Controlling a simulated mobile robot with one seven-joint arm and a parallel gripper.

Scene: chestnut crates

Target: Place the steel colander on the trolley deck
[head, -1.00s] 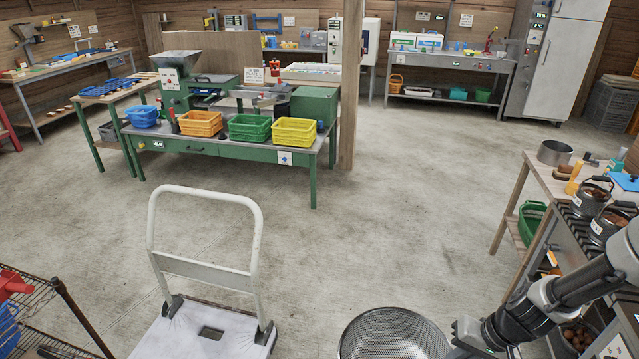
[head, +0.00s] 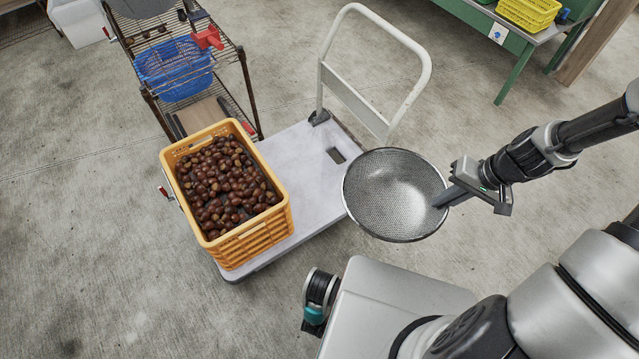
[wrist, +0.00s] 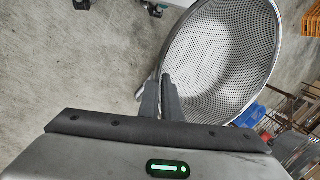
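The steel colander (head: 392,190) is a round mesh bowl, held in the air just right of the trolley in the head view. My gripper (head: 447,197) is shut on its near right rim. The wrist view also shows the colander (wrist: 222,60), with the fingers of my gripper (wrist: 165,95) on its rim. The trolley deck (head: 305,170) is a pale flat platform with a white push handle (head: 405,45) at its far end. The colander's left edge overlaps the deck's right edge in the picture; I cannot tell its height above it.
An orange crate (head: 250,240) full of chestnuts (head: 225,185) sits on the near left part of the deck. The deck between crate and handle is bare. A wire rack (head: 225,70) with a blue basket (head: 172,68) stands behind the crate. A green table (head: 520,35) is at the upper right.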

